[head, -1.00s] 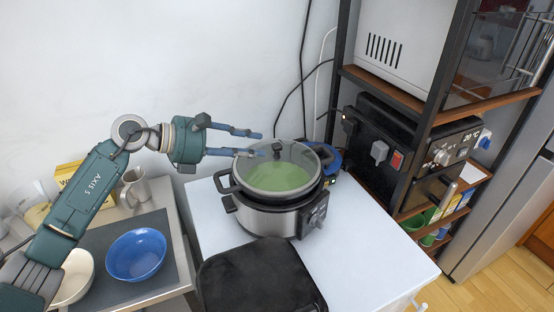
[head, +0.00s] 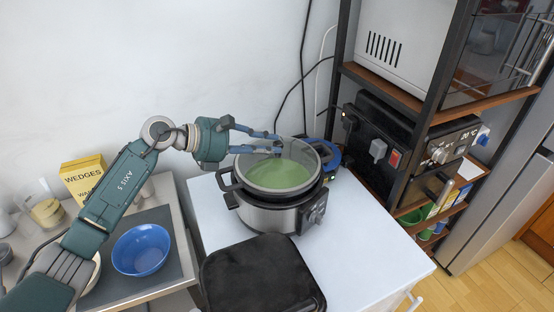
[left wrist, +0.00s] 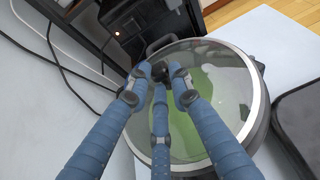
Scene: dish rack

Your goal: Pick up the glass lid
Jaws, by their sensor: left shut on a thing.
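The round glass lid (head: 288,174) has a metal rim and lies over the dark-rimmed steel pot (head: 266,216). Green contents show through the glass. The lid also fills much of the left wrist view (left wrist: 226,60). My left gripper (head: 276,146) comes in from the left over the lid. Its blue fingers are shut around the dark knob (left wrist: 160,72) at the lid's middle, with the fingertips partly hiding it. I cannot tell any gap between lid and pot. My right gripper is not in view.
The pot stands on a white table (head: 365,240). A black flat appliance (head: 262,280) lies in front. A blue bowl (head: 141,249) and a yellow box (head: 83,178) are on the left counter. A shelf rack (head: 430,120) rises at right; cables hang behind.

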